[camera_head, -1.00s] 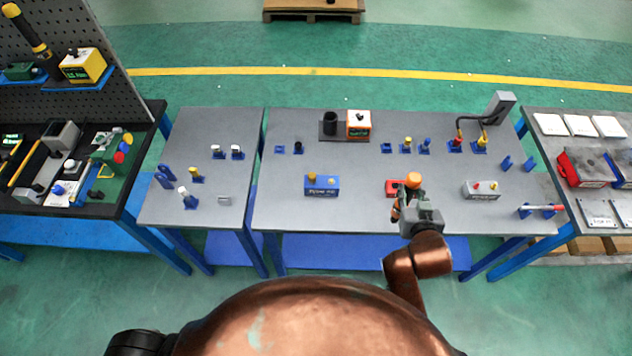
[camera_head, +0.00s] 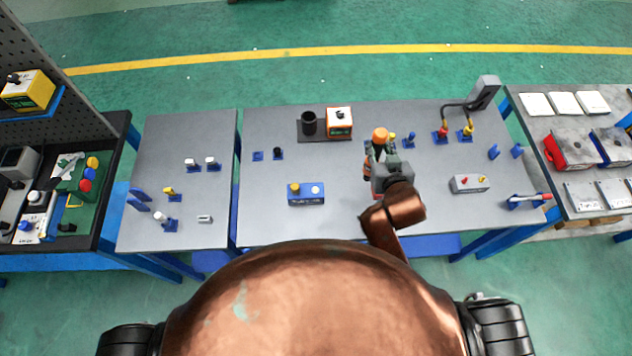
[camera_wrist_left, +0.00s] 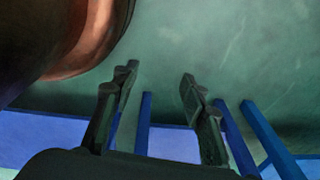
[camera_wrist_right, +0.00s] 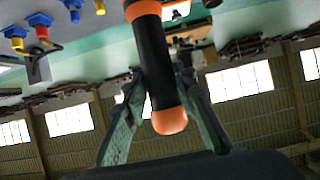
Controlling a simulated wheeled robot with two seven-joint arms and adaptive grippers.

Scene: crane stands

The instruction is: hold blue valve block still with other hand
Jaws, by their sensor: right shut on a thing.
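The blue valve block (camera_head: 306,194) stands near the front middle of the centre table. It has a yellow knob on its left and a round white spot on its right. My right gripper (camera_head: 377,160) is to the right of the block and apart from it. It is shut on a black tool with orange ends (camera_head: 380,135); the tool also shows between the fingers in the right wrist view (camera_wrist_right: 155,60). My left gripper (camera_wrist_left: 157,85) is open and empty, with floor and blue table legs beyond it. It is out of the head view.
A black cup (camera_head: 309,123) and an orange-and-white box (camera_head: 339,123) stand behind the block. A grey block (camera_head: 470,183) is on the right, beside a blue stand with a rod (camera_head: 528,200). Bare table surrounds the blue block.

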